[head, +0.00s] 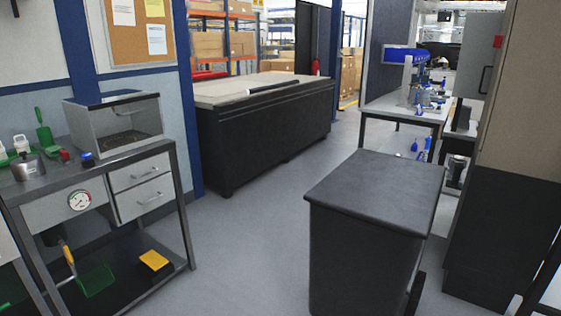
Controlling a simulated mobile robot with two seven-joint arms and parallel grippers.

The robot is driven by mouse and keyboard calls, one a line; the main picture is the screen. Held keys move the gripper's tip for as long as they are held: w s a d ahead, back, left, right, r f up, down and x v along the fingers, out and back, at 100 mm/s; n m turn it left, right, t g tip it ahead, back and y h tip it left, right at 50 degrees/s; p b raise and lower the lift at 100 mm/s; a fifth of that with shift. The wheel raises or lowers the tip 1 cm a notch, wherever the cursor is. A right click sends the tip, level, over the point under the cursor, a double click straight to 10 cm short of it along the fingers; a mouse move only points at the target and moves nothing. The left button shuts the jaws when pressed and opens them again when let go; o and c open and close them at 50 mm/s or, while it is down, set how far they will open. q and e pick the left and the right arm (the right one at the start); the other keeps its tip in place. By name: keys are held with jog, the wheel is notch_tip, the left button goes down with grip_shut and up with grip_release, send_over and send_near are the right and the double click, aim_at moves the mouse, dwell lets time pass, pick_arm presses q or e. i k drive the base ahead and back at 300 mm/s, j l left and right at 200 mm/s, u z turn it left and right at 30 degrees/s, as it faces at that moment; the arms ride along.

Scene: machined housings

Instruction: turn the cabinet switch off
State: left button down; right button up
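A tall cabinet (522,110), beige above and black below, stands at the right edge. A small red part (498,41) sits high on its left side; it may be the switch, but it is too small to tell its position. A dark handle (486,79) is on a grey panel beside it. On the left bench, a red knob (65,156) and a blue knob (87,159) stand near the front edge. Neither of my grippers is in view.
A dark pedestal (375,190) stands in the middle right, close to the tall cabinet. A steel bench (160,150) with drawers is at the left, and a long black counter (265,130) is behind. Grey floor (250,250) is clear between the bench and pedestal.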

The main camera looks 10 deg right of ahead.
aim_at(498, 40)
jog(key=i+z, duration=0.7)
jog(key=z, duration=0.2)
jog(key=i+j+z, duration=0.2)
jog(key=i+z, duration=0.25)
jog(key=i+j+z, duration=0.2)
jog(key=z, duration=0.25)
jog(key=i+j+z, duration=0.3)
jog(key=j, duration=0.25)
jog(key=u, duration=0.8)
jog(key=j+u, duration=0.4)
jog(key=u, duration=0.2)
jog(key=i+j, duration=0.2)
jog(key=j, duration=0.15)
jog(key=i+j+z, duration=0.1)
jog(key=j, duration=0.3)
jog(key=i+j+u, duration=0.1)
jog(key=i+j, duration=0.45)
jog(key=i, duration=0.25)
jog(key=i+j+z, duration=0.15)
jog(key=i, duration=0.4)
jog(key=i+j+z, duration=0.15)
jog(key=i, duration=0.4)
